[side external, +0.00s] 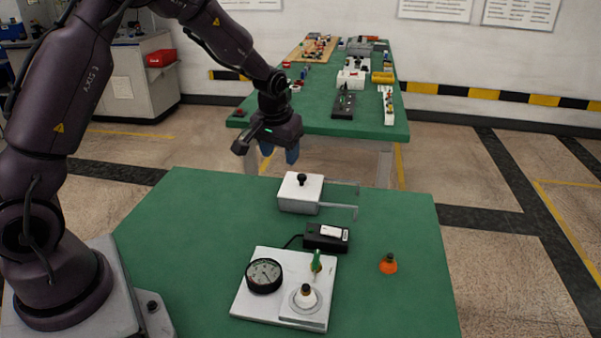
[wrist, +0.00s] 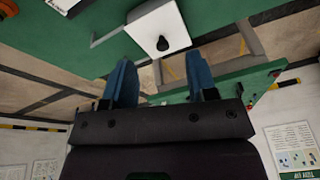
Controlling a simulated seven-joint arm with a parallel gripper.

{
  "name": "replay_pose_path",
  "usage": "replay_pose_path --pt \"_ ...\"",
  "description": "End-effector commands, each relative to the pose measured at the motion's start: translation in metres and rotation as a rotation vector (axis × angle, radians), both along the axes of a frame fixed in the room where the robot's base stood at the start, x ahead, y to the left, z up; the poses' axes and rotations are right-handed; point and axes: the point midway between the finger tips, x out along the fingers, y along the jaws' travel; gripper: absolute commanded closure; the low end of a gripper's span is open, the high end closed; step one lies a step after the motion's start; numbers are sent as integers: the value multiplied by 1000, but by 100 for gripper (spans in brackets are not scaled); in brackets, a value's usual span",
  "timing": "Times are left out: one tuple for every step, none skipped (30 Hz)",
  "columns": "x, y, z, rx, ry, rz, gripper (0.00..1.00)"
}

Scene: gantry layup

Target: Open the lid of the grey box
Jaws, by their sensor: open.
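The grey box (side external: 299,204) is a small light box on the green table, near its far edge in the side view. Its pale lid (side external: 301,184) lies flat on top, with a black knob (side external: 302,178) standing up from it. Thin pale rails reach out from the box to the right. My gripper (side external: 280,156) hangs above and to the left of the box, apart from it, with blue fingertips. In the wrist view the blue fingers (wrist: 163,83) are spread with nothing between them. The lid (wrist: 153,27) and its knob (wrist: 163,43) show beyond the fingertips.
A black device (side external: 326,237) and an orange piece (side external: 388,263) lie nearby. The table's right side is mostly clear. A second cluttered table (side external: 322,121) stands behind.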

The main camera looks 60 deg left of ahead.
Motion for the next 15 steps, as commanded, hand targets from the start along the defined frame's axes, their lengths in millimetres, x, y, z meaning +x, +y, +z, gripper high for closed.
replay_pose_path --pt "14 8 -6 15 -29 23 47" --pt "23 12 -4 23 -57 35 47" --pt "33 15 3 31 -100 50 47" --pt "39 17 9 35 -130 60 47" --pt "43 17 12 35 -150 71 47" --pt "43 17 10 33 -158 83 47" --pt "44 18 8 32 -159 88 47" --pt "44 18 6 31 -159 91 47" --pt "45 19 2 30 -157 91 47" --pt "46 20 -2 31 -156 91 47" --pt "48 21 -6 31 -156 91 47" --pt "49 22 -13 30 -153 92 47" --pt "51 24 -18 30 -153 92 47" --pt "53 25 -24 30 -153 91 47" --pt "56 27 -32 30 -153 91 47"
